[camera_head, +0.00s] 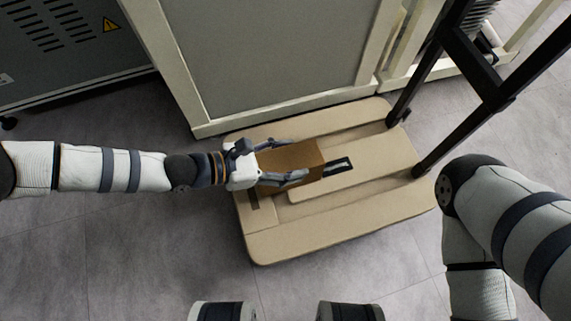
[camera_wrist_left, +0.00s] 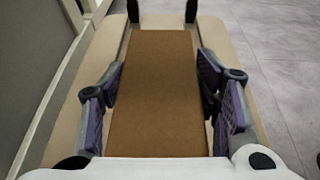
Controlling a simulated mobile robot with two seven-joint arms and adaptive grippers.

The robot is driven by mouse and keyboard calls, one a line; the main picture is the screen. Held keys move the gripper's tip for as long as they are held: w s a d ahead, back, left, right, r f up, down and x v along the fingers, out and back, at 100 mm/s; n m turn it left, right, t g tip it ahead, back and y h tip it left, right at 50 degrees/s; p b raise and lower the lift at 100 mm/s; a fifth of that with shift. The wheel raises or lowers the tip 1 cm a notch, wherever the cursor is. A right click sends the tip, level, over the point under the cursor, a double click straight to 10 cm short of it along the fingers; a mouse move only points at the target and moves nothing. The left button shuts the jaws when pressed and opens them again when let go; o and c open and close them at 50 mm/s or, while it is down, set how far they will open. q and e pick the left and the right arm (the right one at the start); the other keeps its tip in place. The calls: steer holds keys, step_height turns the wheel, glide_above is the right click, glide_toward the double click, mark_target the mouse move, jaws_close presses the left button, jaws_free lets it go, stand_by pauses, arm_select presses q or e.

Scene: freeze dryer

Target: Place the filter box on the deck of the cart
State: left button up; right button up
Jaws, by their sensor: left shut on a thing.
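The filter box (camera_head: 300,158) is a plain brown box over the tan deck of the cart (camera_head: 345,210). My left gripper (camera_head: 295,160) reaches in from the left and is shut on the box, with one finger along each long side. In the left wrist view the box (camera_wrist_left: 158,95) fills the space between the finger pads, with the deck (camera_wrist_left: 245,75) around and under it. I cannot tell whether the box touches the deck. My right arm shows at the lower right, but its gripper is out of view.
The cart's black handle frame (camera_head: 480,85) rises at the deck's right end. A grey cabinet with a cream frame (camera_head: 270,55) stands just behind the deck. A dark vented unit (camera_head: 60,45) is at the upper left. Grey floor (camera_head: 160,265) is clear in front.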

arm_select(q)
steer(key=f, duration=0.1)
steer(key=f+b, duration=0.2)
steer(key=f, duration=0.1)
steer(key=shift+a, duration=0.25)
steer(key=shift+r, duration=0.25)
steer(key=shift+f, duration=0.15)
steer(key=o, duration=1.6)
steer(key=shift+f, duration=0.1)
steer(key=shift+c, duration=0.2)
steer(key=shift+r+p, duration=0.3)
steer(key=p+v, duration=0.3)
steer(key=v, duration=0.9)
